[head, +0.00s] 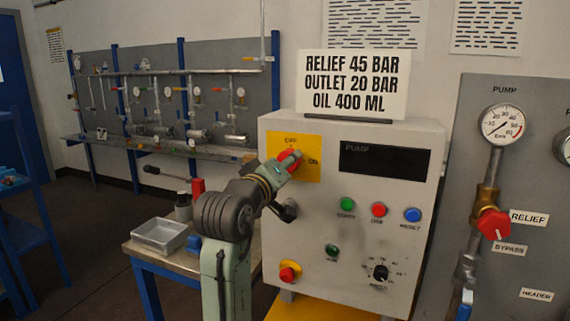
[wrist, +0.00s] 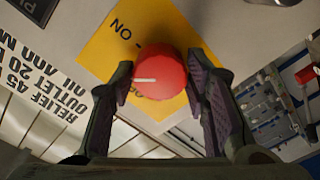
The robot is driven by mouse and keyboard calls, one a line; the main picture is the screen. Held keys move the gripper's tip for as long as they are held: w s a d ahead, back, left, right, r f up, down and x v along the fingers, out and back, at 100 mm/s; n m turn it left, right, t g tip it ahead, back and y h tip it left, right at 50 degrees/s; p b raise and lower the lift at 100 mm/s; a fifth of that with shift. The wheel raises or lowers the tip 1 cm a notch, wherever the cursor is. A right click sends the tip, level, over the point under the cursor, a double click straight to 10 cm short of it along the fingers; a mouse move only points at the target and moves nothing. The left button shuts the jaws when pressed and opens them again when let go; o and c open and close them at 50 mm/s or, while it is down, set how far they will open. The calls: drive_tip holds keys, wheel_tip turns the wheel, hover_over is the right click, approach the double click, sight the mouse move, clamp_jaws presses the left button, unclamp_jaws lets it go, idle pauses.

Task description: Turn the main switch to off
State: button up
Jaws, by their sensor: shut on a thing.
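The main switch is a red round knob (wrist: 160,80) on a yellow plate (wrist: 100,45) in the wrist view. A white line on the knob points left in that view, between the ON lettering above and the partly hidden OFF lettering below. My gripper (wrist: 160,88) has a dark finger on each side of the knob and is shut on it. In the head view the yellow plate (head: 311,172) is at the upper left of the grey control box (head: 330,215). OFF stands above the knob and ON to its right. My gripper (head: 288,160) covers part of the knob there.
Below the display (head: 384,161) are a green button (head: 347,204), a red button (head: 379,209) and a blue button (head: 412,214). A red stop button (head: 289,272) is lower left. A sign (head: 352,84) stands on top.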

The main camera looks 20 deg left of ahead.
drive_tip(key=n, duration=0.4)
drive_tip(key=shift+d+n, duration=0.1)
drive_tip(key=shift+n, duration=2.2)
drive_tip(key=o, duration=1.2)
drive_tip(key=shift+r, duration=0.1)
drive_tip(key=shift+c, duration=0.2)
drive_tip(key=shift+s, duration=0.1)
drive_tip(key=s, duration=1.1)
drive_tip(key=shift+s+a, duration=0.3)
drive_tip(key=shift+s, duration=0.1)
